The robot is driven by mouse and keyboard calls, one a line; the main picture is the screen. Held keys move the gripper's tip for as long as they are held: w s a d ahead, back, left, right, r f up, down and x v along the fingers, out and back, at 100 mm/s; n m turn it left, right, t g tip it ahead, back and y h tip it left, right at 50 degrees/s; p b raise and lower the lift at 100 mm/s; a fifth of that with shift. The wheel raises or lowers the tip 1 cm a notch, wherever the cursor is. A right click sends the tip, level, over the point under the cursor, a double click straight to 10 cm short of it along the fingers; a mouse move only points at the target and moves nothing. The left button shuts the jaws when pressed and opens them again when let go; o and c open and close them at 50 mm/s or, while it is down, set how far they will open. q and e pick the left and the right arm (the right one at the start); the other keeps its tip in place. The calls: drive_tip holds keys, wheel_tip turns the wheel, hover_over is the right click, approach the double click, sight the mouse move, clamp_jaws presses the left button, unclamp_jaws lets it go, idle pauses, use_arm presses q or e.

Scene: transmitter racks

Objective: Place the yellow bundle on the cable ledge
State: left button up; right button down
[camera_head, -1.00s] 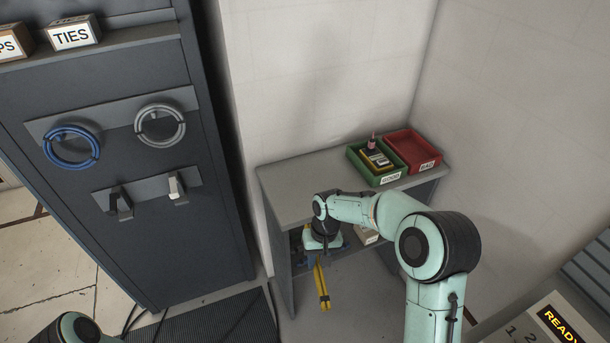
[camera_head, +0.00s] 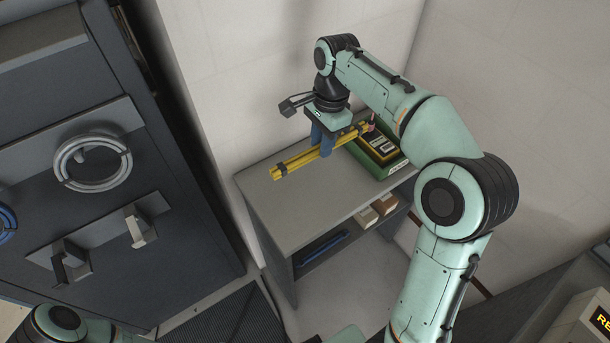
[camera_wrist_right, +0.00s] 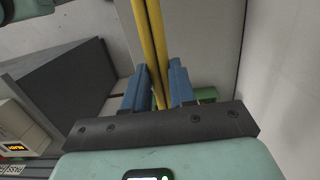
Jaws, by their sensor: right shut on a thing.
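The yellow bundle (camera_head: 296,161) is a set of long yellow rods or cables with dark bands. My right gripper (camera_head: 323,143) is shut on it near its middle, and it appears held above the grey shelf unit's top (camera_head: 300,192). In the right wrist view the yellow bundle (camera_wrist_right: 148,35) runs between the blue fingers of my right gripper (camera_wrist_right: 160,80). I cannot tell for sure which surface is the cable ledge. Only a part of my left arm shows at the bottom left of the head view; its gripper is out of view.
A green tray (camera_head: 393,165) holding instruments stands on the unit, close to the bundle's far end. The lower shelf holds a blue bundle (camera_head: 322,248) and small boxes (camera_head: 366,216). Walls close off the back.

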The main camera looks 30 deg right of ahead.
drive_tip(key=b, duration=0.2)
hover_over(318, 198)
wheel_tip(318, 198, down, 12)
drive_tip(key=f, duration=0.1)
use_arm(q)
drive_tip(key=shift+s+f+b, duration=0.2)
drive_tip(key=shift+s+f, duration=0.55)
drive_tip(key=shift+f, duration=0.2)
drive_tip(key=shift+s+f+b, duration=0.2)
drive_tip(key=shift+s+f, duration=0.55)
drive_tip(key=shift+f, duration=0.2)
use_arm(e)
drive_tip(key=shift+d+f, duration=0.2)
drive_tip(key=shift+f, duration=2.85)
drive_tip(key=shift+f, duration=0.1)
use_arm(q)
drive_tip(key=shift+s+f, duration=0.1)
use_arm(e)
drive_tip(key=c, duration=0.9)
unclamp_jaws()
drive_tip(key=shift+f, duration=0.1)
